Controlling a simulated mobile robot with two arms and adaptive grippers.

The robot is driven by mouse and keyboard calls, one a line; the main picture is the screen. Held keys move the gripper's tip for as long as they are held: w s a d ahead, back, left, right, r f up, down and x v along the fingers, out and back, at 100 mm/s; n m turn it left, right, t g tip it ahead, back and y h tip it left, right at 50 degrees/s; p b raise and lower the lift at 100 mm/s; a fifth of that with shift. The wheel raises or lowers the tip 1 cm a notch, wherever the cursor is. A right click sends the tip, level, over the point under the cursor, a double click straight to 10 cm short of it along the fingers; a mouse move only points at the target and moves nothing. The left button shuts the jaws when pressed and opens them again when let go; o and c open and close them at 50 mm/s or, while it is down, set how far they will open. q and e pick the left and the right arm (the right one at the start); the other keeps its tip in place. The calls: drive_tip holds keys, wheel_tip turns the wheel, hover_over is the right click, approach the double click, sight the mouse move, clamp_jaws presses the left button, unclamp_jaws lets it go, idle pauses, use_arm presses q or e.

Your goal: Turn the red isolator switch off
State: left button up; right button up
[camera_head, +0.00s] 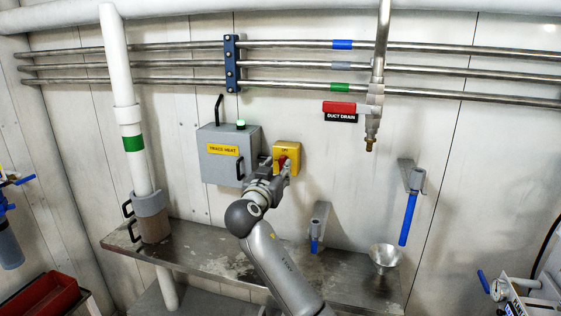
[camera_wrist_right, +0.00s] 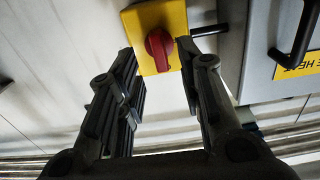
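The red isolator switch (camera_head: 283,163) is a rotary knob on a yellow box (camera_head: 290,147) on the wall, right of the grey trace heat cabinet. My right gripper (camera_head: 275,169) is in front of the box and hides part of it. In the right wrist view the red knob (camera_wrist_right: 158,48) shows on the yellow box (camera_wrist_right: 145,20), its grip roughly upright and slightly tilted. The fingers of my right gripper (camera_wrist_right: 159,52) are open, one on each side of the knob, with a visible gap to it. My left gripper is not in view.
The grey cabinet (camera_head: 219,170) with black handles stands close left of the switch; its edge also shows in the wrist view (camera_wrist_right: 262,80). A steel shelf (camera_head: 200,250) runs below, with a funnel (camera_head: 385,257) at its right. Pipes (camera_head: 300,65) cross the wall above.

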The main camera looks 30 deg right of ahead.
sight(281, 164)
drive_tip(key=shift+p+x, duration=0.3)
drive_tip(key=shift+x, duration=1.2)
clamp_jaws()
